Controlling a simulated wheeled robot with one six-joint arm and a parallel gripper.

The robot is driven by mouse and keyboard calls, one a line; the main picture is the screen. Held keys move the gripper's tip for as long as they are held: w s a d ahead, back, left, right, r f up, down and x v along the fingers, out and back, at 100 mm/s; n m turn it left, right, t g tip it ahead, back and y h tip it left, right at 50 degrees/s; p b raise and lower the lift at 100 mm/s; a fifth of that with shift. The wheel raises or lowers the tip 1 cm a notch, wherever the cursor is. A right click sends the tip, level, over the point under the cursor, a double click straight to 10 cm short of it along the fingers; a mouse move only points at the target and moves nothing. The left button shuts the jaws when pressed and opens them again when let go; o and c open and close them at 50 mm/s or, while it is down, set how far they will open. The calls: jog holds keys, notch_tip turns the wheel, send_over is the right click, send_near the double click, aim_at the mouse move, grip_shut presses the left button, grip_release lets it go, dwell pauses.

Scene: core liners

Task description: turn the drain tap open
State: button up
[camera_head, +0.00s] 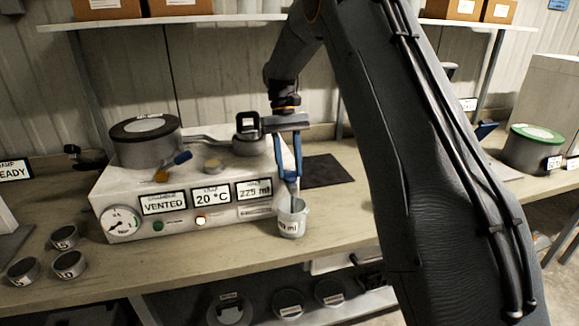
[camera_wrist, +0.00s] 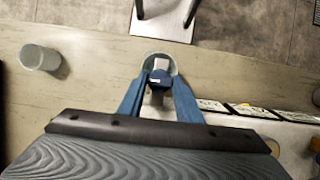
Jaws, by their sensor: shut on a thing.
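The drain tap (camera_wrist: 160,77), a small grey and blue piece, shows between my fingertips in the wrist view. In the head view my fingers hide most of it. My gripper (camera_head: 289,185) points down at the right front of the white machine (camera_head: 125,190), and its blue fingers (camera_wrist: 158,90) are shut on the tap. A pale beaker (camera_head: 292,218) marked in ml stands on the bench directly below; its rim (camera_wrist: 176,62) surrounds the tap in the wrist view. The machine's displays read VENTED, 20 °C and about 225 ml. I cannot tell how far the tap is turned.
Several small dark cups (camera_head: 65,237) stand at left. Another pale cup (camera_wrist: 40,58) stands beside the gripper in the wrist view. A green-lidded pot (camera_head: 533,152) is at right.

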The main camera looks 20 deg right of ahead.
jog(key=o, duration=0.8)
jog(key=shift+c, duration=0.2)
jog(key=b+v, duration=0.2)
jog(key=v, duration=0.6)
jog(key=shift+f, duration=0.1)
